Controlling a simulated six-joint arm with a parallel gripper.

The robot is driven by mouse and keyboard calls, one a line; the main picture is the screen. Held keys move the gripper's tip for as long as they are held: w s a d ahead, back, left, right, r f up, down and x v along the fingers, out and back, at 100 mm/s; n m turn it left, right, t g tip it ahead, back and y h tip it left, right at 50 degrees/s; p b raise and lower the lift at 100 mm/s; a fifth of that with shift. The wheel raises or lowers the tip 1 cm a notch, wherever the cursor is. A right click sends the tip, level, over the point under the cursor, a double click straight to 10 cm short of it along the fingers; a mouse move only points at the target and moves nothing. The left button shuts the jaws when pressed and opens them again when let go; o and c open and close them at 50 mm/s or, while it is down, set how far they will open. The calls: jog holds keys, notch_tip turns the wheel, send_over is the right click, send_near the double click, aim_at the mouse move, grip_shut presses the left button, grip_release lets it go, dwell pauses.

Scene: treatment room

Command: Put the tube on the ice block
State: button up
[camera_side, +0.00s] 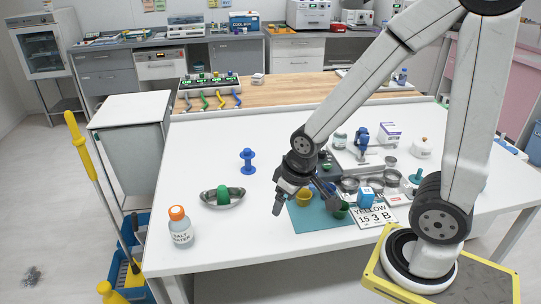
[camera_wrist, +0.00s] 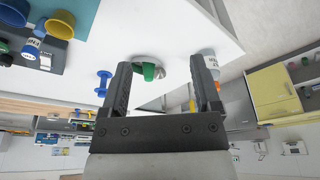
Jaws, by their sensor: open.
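A small blue tube-like piece with a white label (camera_wrist: 35,42) shows at the upper left of the wrist view, at a dark block (camera_wrist: 38,58). The dark block also shows in the side view (camera_side: 329,166), partly behind my wrist. I cannot tell for certain which piece is the ice block; a small blue cube-like piece (camera_side: 367,194) sits by the lettered card. My gripper (camera_side: 294,192) is open and empty above the table, near the teal mat's left edge. In the wrist view its two fingers (camera_wrist: 161,68) stand apart with nothing held.
A metal dish (camera_side: 236,199) holds a green piece (camera_side: 223,195). A blue spool (camera_side: 248,161) and a salt water bottle (camera_side: 181,227) stand left. A yellow cup (camera_side: 304,198) is on the teal mat (camera_side: 308,222). Bowls and a lettered card (camera_side: 372,216) crowd the right.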

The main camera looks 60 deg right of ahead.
jog(key=w+d+f+m+t+h, duration=0.1)
jog(key=w+d+f+m+t, duration=0.1)
jog(key=w+d+f, duration=0.3)
jog(key=m+t+h, duration=0.5)
jog(key=t+h, duration=0.1)
jog(key=h, duration=0.1)
send_near(316, 175)
jog(key=shift+x, duration=2.9)
jog(key=shift+w+f, duration=0.1)
jog(key=shift+x, duration=1.2)
jog(key=shift+x, duration=2.55)
jog(key=shift+f, duration=0.1)
